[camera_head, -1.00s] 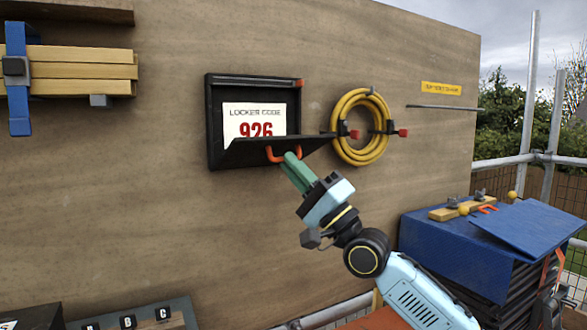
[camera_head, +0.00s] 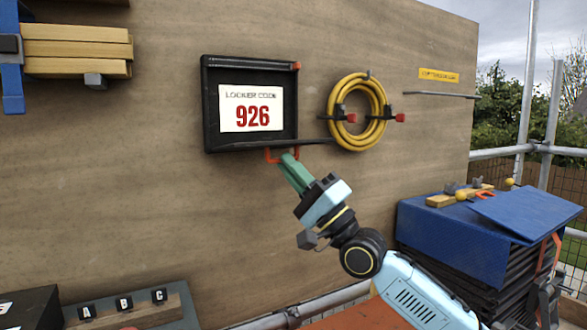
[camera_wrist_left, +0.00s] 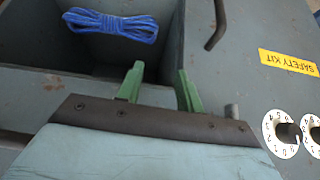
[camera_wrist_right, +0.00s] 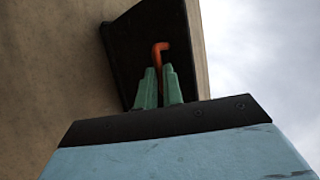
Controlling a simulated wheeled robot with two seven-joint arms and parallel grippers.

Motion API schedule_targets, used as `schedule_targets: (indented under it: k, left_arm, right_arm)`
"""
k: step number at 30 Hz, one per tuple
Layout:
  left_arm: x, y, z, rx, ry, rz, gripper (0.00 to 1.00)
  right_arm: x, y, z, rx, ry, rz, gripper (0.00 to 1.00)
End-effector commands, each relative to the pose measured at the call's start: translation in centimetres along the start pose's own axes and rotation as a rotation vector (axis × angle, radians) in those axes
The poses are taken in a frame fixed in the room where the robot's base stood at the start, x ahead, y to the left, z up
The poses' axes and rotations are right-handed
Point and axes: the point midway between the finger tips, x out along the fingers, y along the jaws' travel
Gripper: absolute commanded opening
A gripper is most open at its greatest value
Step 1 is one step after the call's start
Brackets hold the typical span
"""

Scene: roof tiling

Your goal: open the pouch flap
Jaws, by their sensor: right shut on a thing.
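The black wall pouch (camera_head: 206,105) hangs on the wooden wall with its flap (camera_head: 315,141) folded down at the bottom, seen nearly edge-on. A white card (camera_head: 251,108) inside it reads "LOCKER CODE 926". My right gripper (camera_head: 286,160) is shut on the flap's orange handle (camera_head: 272,157) below the pouch. In the right wrist view the green fingers (camera_wrist_right: 159,90) close around the orange handle (camera_wrist_right: 160,50), with the dark flap (camera_wrist_right: 140,35) behind. My left gripper (camera_wrist_left: 158,85) is open and empty above a grey box in the left wrist view; it is outside the head view.
A yellow hose coil (camera_head: 337,120) hangs right of the pouch. A blue-topped case (camera_head: 450,235) stands at the right. The grey box (camera_wrist_left: 215,75) near my left gripper holds a blue rope (camera_wrist_left: 112,24) and has white dials. Lettered blocks (camera_head: 124,303) sit at lower left.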

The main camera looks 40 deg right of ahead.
Motion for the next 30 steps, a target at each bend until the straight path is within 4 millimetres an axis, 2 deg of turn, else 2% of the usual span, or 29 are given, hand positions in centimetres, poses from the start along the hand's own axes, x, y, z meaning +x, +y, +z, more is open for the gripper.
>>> schedule_targets:
  k: [1,6,7,12,22,30]
  left_arm:
    - [0.0,0.0,0.0,0.0,0.001,0.0,0.36]
    - [0.0,0.0,0.0,0.0,0.0,0.0,0.36]
    - [0.0,0.0,0.0,0.0,0.0,0.0,0.36]
    - [0.0,0.0,-0.1,0.0,0.001,0.0,0.36]
    - [0.0,0.0,-0.1,0.0,0.001,0.0,0.36]
    - [0.1,0.1,-0.4,0.0,0.022,0.001,0.36]
  right_arm:
    - [-0.1,0.8,0.0,0.006,-0.001,0.021,0.0]
    - [-0.1,0.7,0.0,0.006,-0.001,0.021,0.0]
    - [-0.1,0.7,0.0,0.006,-0.001,0.021,0.1]
    - [-0.1,0.6,-0.1,0.005,0.0,0.018,0.31]
    - [-0.5,0.4,-0.1,0.002,0.0,0.013,0.31]
    - [-3.5,0.6,0.0,0.002,-0.001,0.018,0.31]
